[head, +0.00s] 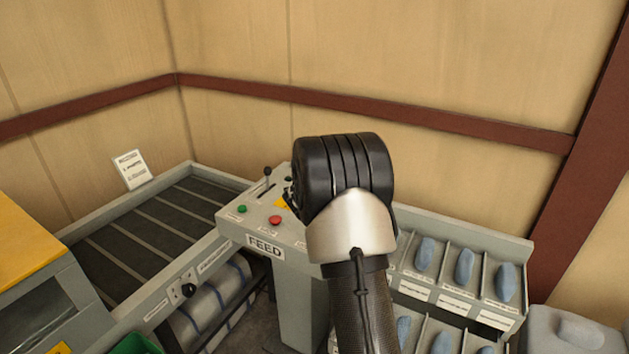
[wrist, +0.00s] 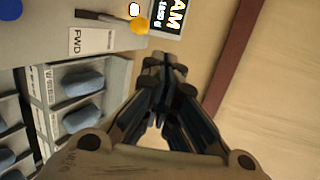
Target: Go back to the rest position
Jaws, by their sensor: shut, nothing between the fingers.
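My gripper (wrist: 163,84) shows in the wrist view with its fingers together and nothing between them. It is in the air beside the grey control console, whose face with a FWD label (wrist: 90,41) is at the upper left of that view. In the head view my arm rises in front of the console (head: 262,232) marked FEED and hides part of it. The gripper's fingers are hidden behind my arm in the head view.
A compartment rack (head: 520,245) with several blue-grey lumps stands right of the console. A belt table (head: 95,225) is at left, a yellow-topped machine (head: 30,240) at lower left, a pale container (head: 575,330) at lower right. Wooden walls close off the back.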

